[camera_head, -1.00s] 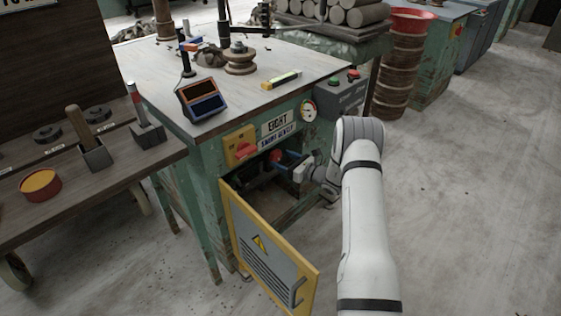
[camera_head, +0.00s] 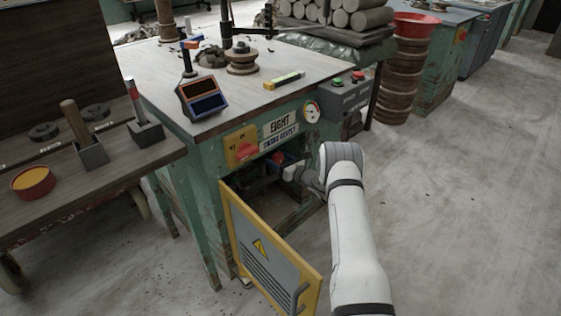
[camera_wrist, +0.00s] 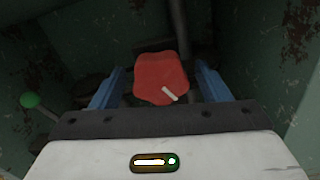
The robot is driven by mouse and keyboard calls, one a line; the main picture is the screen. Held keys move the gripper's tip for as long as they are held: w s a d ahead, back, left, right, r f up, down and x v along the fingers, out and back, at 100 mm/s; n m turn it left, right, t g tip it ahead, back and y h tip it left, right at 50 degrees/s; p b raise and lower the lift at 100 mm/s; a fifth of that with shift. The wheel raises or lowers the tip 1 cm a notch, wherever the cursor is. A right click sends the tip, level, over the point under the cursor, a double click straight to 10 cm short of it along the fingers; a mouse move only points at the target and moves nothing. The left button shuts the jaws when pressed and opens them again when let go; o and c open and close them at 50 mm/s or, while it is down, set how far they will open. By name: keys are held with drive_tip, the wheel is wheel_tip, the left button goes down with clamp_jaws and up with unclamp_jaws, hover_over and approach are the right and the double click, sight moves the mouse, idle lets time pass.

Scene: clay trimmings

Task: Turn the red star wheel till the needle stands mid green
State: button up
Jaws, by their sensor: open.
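The red star wheel (camera_wrist: 158,80) sits inside the cabinet, with a white mark on its face. In the wrist view my gripper (camera_wrist: 160,85) is open, its two blue fingers on either side of the wheel; I cannot tell whether they touch it. In the head view the wheel (camera_head: 276,159) shows small and partly hidden by my gripper (camera_head: 284,162) in the cabinet opening. The round gauge (camera_head: 311,112) is on the cabinet front, with green, yellow and red on its dial. Its needle is too small to read exactly.
The yellow-framed cabinet door (camera_head: 262,250) hangs open below the opening. In the wrist view a green ball-ended lever (camera_wrist: 31,100) stands left of my gripper, and a dark pipe (camera_wrist: 180,30) rises behind the wheel.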

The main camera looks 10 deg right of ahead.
drive_tip(key=shift+c, duration=0.3)
drive_tip(key=c, duration=0.9)
drive_tip(key=m+b, duration=0.1)
drive_tip(key=m, duration=0.2)
drive_tip(key=shift+m, duration=0.4)
drive_tip(key=m, duration=0.4)
drive_tip(key=shift+m, duration=0.3)
drive_tip(key=m, duration=0.4)
drive_tip(key=shift+m, duration=2.6)
drive_tip(key=shift+d, duration=0.1)
